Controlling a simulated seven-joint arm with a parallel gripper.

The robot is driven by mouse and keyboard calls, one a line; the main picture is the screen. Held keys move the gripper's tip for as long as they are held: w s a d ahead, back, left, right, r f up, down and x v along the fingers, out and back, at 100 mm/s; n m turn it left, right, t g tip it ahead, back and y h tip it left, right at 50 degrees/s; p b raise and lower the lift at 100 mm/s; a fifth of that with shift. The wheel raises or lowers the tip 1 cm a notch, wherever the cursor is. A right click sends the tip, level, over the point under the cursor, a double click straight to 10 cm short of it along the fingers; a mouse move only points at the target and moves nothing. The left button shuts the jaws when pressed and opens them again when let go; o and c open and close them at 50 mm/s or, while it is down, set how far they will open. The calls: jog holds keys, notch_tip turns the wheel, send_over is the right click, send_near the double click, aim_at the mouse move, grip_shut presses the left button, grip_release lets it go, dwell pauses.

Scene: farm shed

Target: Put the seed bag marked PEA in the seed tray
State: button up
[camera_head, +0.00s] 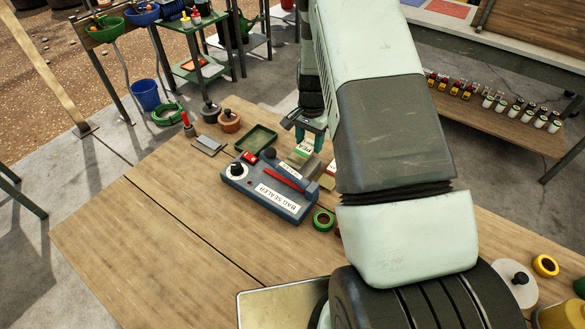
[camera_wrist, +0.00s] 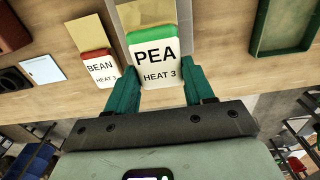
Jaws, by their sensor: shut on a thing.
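The PEA seed bag (camera_wrist: 154,60) is white with a green top and reads "PEA HEAT 3". My gripper (camera_wrist: 165,88) is shut on it, with one teal finger at each side of the bag. In the head view my gripper (camera_head: 305,132) is over the table's far part, and the bag (camera_head: 304,148) shows partly below the fingers. I cannot tell whether the bag touches the table. A shallow green tray (camera_head: 257,139), which looks empty, lies left of the gripper; it also shows at the upper right of the wrist view (camera_wrist: 282,48).
A blue-grey bag sealer (camera_head: 300,208) stands just in front of the gripper. A red-topped BEAN bag (camera_wrist: 100,72) is beside the PEA bag. A green tape roll (camera_head: 323,220) lies near the sealer. The wooden table's left front (camera_head: 150,235) is clear.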

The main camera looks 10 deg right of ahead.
aim_at(309, 143)
jog(key=shift+r, duration=2.75)
jog(key=shift+r, duration=0.35)
jog(key=s+a+r+n, duration=0.2)
jog(key=s+r+n, duration=0.2)
jog(key=r, duration=0.7)
jog(key=s+a+r+n, duration=0.2)
jog(key=s+r+n, duration=0.3)
jog(key=r, duration=0.6)
jog(key=shift+s+a+r, duration=0.25)
jog(key=shift+s+a, duration=0.05)
jog(key=shift+s, duration=0.5)
jog(key=shift+d, duration=0.1)
